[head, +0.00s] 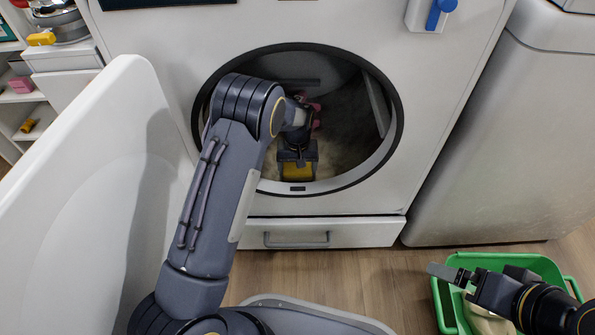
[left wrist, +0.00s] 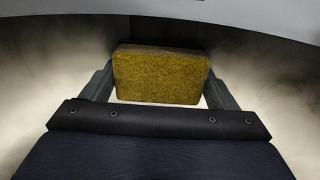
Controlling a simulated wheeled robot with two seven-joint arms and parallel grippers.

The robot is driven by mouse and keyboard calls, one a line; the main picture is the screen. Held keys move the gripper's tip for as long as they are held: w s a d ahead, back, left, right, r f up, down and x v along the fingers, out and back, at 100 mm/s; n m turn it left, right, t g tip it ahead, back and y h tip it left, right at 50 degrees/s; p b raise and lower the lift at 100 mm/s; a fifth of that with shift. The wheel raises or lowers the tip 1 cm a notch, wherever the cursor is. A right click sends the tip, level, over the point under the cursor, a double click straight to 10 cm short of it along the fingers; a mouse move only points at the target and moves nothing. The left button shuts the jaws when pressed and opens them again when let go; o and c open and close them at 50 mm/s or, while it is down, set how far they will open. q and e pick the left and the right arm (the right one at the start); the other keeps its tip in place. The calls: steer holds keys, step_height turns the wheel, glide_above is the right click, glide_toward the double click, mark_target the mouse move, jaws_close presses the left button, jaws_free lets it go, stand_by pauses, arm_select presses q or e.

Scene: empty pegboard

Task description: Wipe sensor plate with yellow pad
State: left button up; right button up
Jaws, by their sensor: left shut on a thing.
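The yellow pad (head: 297,172) is inside the round opening of the white machine, near its lower rim. My left gripper (head: 297,165) reaches in and is shut on the pad. In the left wrist view the pad (left wrist: 160,75) sits upright between the two fingers, its rough yellow face toward the camera. A grey strip (head: 377,105) shows on the drum's right inner side, and a dark bar (head: 298,82) at its upper back. I cannot tell which is the sensor plate, or whether the pad touches anything.
The opening's dark rim (head: 398,125) surrounds my left arm. A green basket (head: 442,305) with pale cloth stands on the wood floor at lower right. A large white curved body (head: 90,210) stands at left. A drawer (head: 345,233) is below the opening. Reddish things show inside the drum.

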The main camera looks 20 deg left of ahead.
arm_select(q)
steer(key=shift+w+a, duration=0.3)
steer(key=shift+w, duration=0.55)
steer(key=shift+w+a, duration=0.25)
steer(key=shift+w, duration=0.55)
steer(key=shift+s+d+f+p, duration=0.1)
steer(key=shift+s+d+p, duration=0.15)
steer(key=shift+s, duration=0.7)
steer(key=shift+s+d+r+p, duration=0.1)
steer(key=shift+s+d+p, duration=0.15)
steer(key=shift+s, duration=0.7)
steer(key=shift+s+d+f+p, duration=0.15)
steer(key=shift+s+d, duration=0.2)
steer(key=shift+s, duration=0.6)
steer(key=shift+w, duration=0.1)
steer(key=shift+w+a+b, duration=0.1)
steer(key=shift+w+a, duration=0.2)
steer(key=shift+w, duration=0.6)
steer(key=shift+w+a+b, duration=0.1)
steer(key=shift+w+a, duration=0.15)
steer(key=shift+w, duration=0.7)
steer(key=shift+w+a+b, duration=0.1)
steer(key=shift+w+a, duration=0.2)
steer(key=shift+w, duration=0.6)
steer(key=shift+s, duration=0.1)
